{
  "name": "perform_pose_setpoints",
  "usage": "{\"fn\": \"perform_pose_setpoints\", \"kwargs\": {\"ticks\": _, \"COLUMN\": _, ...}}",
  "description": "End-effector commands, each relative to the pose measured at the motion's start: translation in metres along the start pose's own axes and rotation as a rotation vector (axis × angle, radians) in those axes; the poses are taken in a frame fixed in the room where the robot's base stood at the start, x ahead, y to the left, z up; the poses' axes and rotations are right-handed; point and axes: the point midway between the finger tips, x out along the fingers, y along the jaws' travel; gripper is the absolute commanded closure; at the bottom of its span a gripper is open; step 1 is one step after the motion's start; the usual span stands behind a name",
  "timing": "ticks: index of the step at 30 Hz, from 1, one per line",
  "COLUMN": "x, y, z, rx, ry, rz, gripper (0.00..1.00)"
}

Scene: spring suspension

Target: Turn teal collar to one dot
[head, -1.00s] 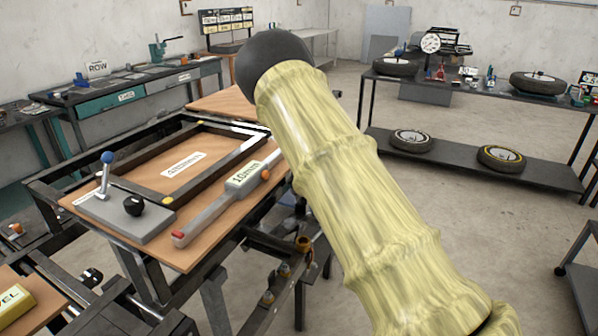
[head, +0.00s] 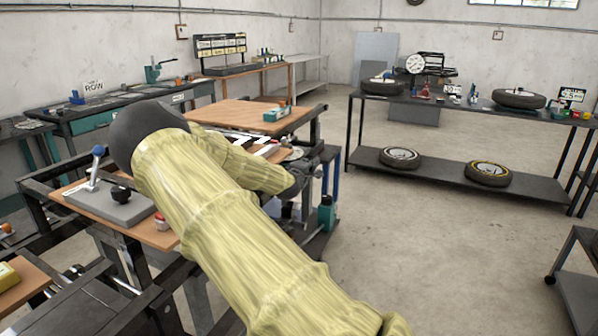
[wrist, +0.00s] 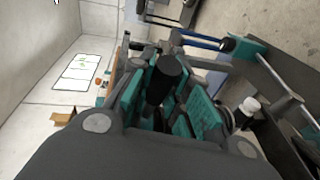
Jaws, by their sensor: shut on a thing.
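My gripper (wrist: 168,108) fills the lower middle of the wrist view, with teal ribbed pads on its fingers. The pads close around a dark cylindrical part (wrist: 165,78) that stands up between them. I cannot make out a teal collar or any dots; the grip and the fingers may hide them. In the head view my gripper (head: 298,168) is small and dark, at the suspension rig beyond the workbench. A blue rod (wrist: 200,39) and a teal block (wrist: 243,48) lie just beyond the fingers in the wrist view.
A teal bottle-like thing (head: 327,213) stands low by the rig. A shelf (head: 450,180) with wheels is at the right. The floor between is clear.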

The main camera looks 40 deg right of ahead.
Motion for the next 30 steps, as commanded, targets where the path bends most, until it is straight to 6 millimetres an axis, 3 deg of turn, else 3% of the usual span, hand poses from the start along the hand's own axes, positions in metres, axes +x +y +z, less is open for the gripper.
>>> {"fn": "perform_pose_setpoints", "kwargs": {"ticks": 1, "x": 0.0015, "y": -0.0015, "z": 0.0077, "rx": 0.001, "ry": -0.014, "rz": -0.003, "gripper": 1.0}}
{"fn": "perform_pose_setpoints", "kwargs": {"ticks": 13, "x": 0.0009, "y": -0.0016, "z": 0.0059, "rx": 0.002, "ry": -0.016, "rz": -0.003, "gripper": 1.0}}
{"fn": "perform_pose_setpoints", "kwargs": {"ticks": 14, "x": 0.0009, "y": -0.0017, "z": 0.0058, "rx": 0.002, "ry": -0.016, "rz": -0.003, "gripper": 0.8}}
{"fn": "perform_pose_setpoints", "kwargs": {"ticks": 18, "x": 0.0005, "y": -0.0015, "z": 0.0033, "rx": 0.002, "ry": -0.013, "rz": -0.002, "gripper": 0.59}}
{"fn": "perform_pose_setpoints", "kwargs": {"ticks": 30, "x": -0.0047, "y": -0.0004, "z": 0.0003, "rx": 0.001, "ry": -0.008, "rz": 0.0, "gripper": 0.59}}
